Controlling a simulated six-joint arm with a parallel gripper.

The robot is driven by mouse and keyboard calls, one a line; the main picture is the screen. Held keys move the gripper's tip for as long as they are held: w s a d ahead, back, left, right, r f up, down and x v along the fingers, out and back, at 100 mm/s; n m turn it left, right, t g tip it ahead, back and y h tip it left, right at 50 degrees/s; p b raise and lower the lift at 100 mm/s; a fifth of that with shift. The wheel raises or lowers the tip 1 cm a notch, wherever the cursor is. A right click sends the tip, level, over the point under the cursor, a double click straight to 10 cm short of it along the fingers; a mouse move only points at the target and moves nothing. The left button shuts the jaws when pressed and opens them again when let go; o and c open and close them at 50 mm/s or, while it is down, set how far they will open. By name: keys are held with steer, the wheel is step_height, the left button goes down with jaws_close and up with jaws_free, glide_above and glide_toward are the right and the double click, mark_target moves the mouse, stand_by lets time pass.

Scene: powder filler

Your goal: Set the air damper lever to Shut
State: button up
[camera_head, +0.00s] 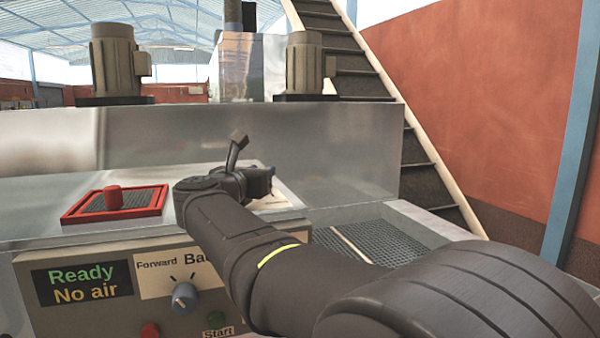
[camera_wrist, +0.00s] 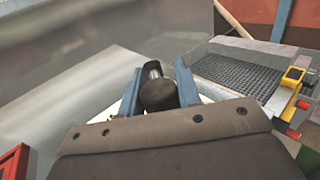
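In the wrist view the lever (camera_wrist: 158,97) shows as a dark rounded knob with a short metal shaft beyond it. It stands between the two blue fingers of my gripper (camera_wrist: 158,88). The fingers are apart, one on each side of the knob, and do not look closed on it. The pale label plate (camera_wrist: 210,98) lies below and is mostly covered, so its marks cannot be read. In the head view my gripper (camera_head: 264,180) is over the plate (camera_head: 288,197), and my arm hides the lever's base and setting.
A red-framed hatch with a red knob (camera_head: 113,195) lies left of my gripper. The front panel (camera_head: 60,318) has a Forward/Back dial (camera_head: 185,298) and a "Ready / No air" display (camera_head: 82,284). A mesh grate (camera_head: 372,243) is at right. A metal wall (camera_head: 330,160) rises behind.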

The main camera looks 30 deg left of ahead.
jaws_close()
steer(key=shift+s+a+m+h, duration=0.1)
steer(key=shift+a+m+h, duration=0.45)
steer(key=shift+h, duration=0.4)
steer(key=shift+s+a+m+h, duration=0.1)
steer(key=shift+a+m+h, duration=0.45)
steer(key=shift+h, duration=0.4)
steer(key=shift+a+m+g+h, duration=0.15)
steer(key=shift+a+m+h, duration=0.15)
steer(key=shift+m+h, duration=0.5)
steer(key=shift+a+m+g+h, duration=0.15)
steer(key=shift+a+m+h, duration=0.25)
steer(key=shift+h, duration=0.6)
steer(key=shift+d, duration=0.1)
steer(key=o, duration=0.6)
jaws_free()
steer(key=shift+o, duration=0.2)
steer(key=shift+s, duration=0.15)
steer(key=v, duration=1.7)
steer(key=shift+s, duration=0.1)
